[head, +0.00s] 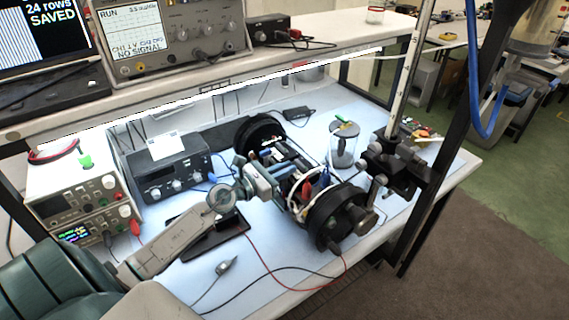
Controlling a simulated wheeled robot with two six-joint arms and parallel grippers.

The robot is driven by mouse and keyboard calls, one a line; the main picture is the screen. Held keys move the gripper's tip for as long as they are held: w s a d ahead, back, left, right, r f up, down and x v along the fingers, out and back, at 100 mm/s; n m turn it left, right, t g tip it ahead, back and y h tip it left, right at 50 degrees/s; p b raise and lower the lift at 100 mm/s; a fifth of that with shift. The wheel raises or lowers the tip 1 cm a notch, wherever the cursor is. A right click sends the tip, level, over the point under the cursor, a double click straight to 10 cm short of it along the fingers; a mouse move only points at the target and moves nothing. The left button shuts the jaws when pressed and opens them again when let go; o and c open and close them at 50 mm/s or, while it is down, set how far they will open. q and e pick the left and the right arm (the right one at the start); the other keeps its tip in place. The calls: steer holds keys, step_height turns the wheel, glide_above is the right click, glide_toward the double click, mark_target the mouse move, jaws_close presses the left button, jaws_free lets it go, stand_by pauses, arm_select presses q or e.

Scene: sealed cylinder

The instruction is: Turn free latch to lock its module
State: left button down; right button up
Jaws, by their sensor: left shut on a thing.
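The opened cylinder assembly lies on the bench, with a black end ring (338,217) at the near right and another black ring (262,136) at the far left. Between them is an open frame with modules, rods and white, blue and red wires (308,188). My left gripper (272,186) reaches in from the left and is shut at the left side of this frame. What it holds is small and mostly hidden by the fingers; it appears to be the latch. The latch's angle cannot be told. My right gripper is not in view.
A power supply (78,190) and a dark instrument (168,168) stand at the left. A clear jar (343,147) and a dark clamp stand (385,160) are at the right. Red and black cables (262,262) cross the front bench. A lit shelf (220,85) runs above.

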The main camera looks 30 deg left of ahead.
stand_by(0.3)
arm_select(q)
steer(key=c, duration=1.5)
jaws_free()
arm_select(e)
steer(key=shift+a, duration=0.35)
arm_select(q)
steer(key=shift+b+v, duration=3.35)
steer(key=shift+v, duration=2.05)
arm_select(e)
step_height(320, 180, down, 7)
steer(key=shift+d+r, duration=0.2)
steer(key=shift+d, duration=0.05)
